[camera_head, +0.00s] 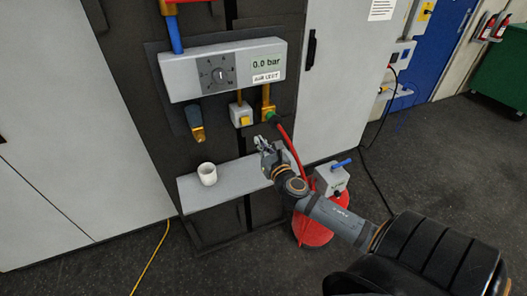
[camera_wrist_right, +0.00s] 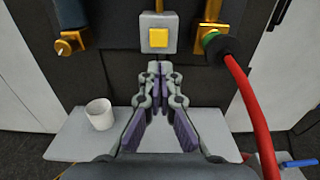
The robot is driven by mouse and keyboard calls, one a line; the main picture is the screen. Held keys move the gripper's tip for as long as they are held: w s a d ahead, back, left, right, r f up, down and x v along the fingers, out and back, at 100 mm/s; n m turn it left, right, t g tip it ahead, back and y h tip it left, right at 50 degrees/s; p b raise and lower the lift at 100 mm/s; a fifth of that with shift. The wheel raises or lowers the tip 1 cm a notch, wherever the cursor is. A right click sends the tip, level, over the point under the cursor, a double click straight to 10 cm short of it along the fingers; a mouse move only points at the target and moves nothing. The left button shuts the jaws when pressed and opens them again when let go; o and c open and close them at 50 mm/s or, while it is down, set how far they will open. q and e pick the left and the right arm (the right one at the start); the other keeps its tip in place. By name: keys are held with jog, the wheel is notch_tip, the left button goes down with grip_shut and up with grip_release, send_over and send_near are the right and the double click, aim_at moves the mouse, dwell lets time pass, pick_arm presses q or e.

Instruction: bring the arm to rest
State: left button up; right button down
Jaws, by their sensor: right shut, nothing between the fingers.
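My right arm comes in from the lower right in the head view. Its gripper (camera_head: 263,145) is shut and empty, held in front of the dark panel above the right part of the grey shelf (camera_head: 240,187). In the wrist view the fingertips (camera_wrist_right: 161,70) meet just below a yellow button on a grey box (camera_wrist_right: 158,40); I cannot tell whether they touch anything. The button box also shows in the head view (camera_head: 241,115). My left gripper is not in view.
A white cup (camera_head: 207,174) stands on the shelf, left of my gripper. A grey unit (camera_head: 222,70) with a dial reads 0.0 bar. A red hose (camera_wrist_right: 245,105) runs down from a green-ringed fitting, close to my gripper's right. A red base (camera_head: 313,227) stands below.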

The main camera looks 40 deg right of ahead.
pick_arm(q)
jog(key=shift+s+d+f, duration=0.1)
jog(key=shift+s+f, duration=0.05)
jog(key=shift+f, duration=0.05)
pick_arm(e)
jog(key=v, duration=0.2)
jog(key=shift+s+a+r, duration=0.25)
jog(key=shift+s, duration=0.1)
